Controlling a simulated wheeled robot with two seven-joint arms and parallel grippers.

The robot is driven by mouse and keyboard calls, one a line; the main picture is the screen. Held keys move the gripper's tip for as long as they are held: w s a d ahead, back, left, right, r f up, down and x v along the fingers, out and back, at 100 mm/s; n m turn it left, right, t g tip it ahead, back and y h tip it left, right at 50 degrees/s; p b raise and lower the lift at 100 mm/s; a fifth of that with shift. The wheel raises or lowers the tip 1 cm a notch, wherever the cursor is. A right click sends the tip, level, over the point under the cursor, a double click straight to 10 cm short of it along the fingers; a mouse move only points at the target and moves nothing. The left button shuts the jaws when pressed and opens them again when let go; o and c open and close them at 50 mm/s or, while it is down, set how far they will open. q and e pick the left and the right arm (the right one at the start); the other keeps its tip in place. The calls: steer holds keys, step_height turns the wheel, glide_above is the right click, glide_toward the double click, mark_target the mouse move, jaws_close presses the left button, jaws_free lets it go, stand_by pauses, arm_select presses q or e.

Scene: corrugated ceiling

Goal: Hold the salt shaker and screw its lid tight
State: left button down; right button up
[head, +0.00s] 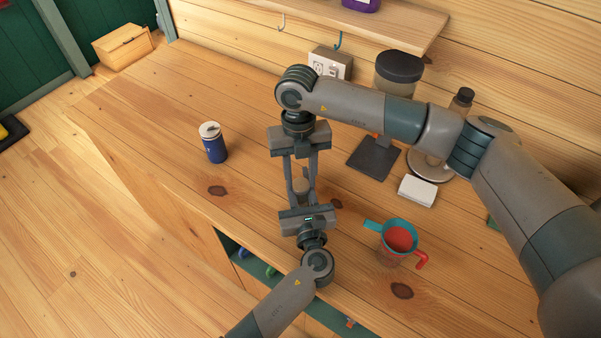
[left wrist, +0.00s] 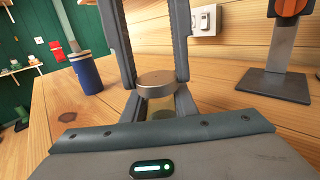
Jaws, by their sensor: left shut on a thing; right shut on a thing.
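The salt shaker (head: 301,186) stands between my two facing grippers in the head view, mostly hidden by their fingers. In the left wrist view its round metal lid (left wrist: 156,84) sits on top of a pale yellowish body (left wrist: 160,106). My left gripper (head: 303,199) comes from the near side and is shut on the shaker's body, low down. My right gripper (head: 301,176) reaches from the far side, its long fingers shut on the lid. The lid looks level; whether a gap remains under it cannot be told.
A blue canister with a pale lid (head: 213,143) stands to the left. The wooden counter (head: 150,120) is clear at left.

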steer(key=shift+s+f, duration=0.1)
steer(key=shift+f, duration=0.45)
stand_by(0.6)
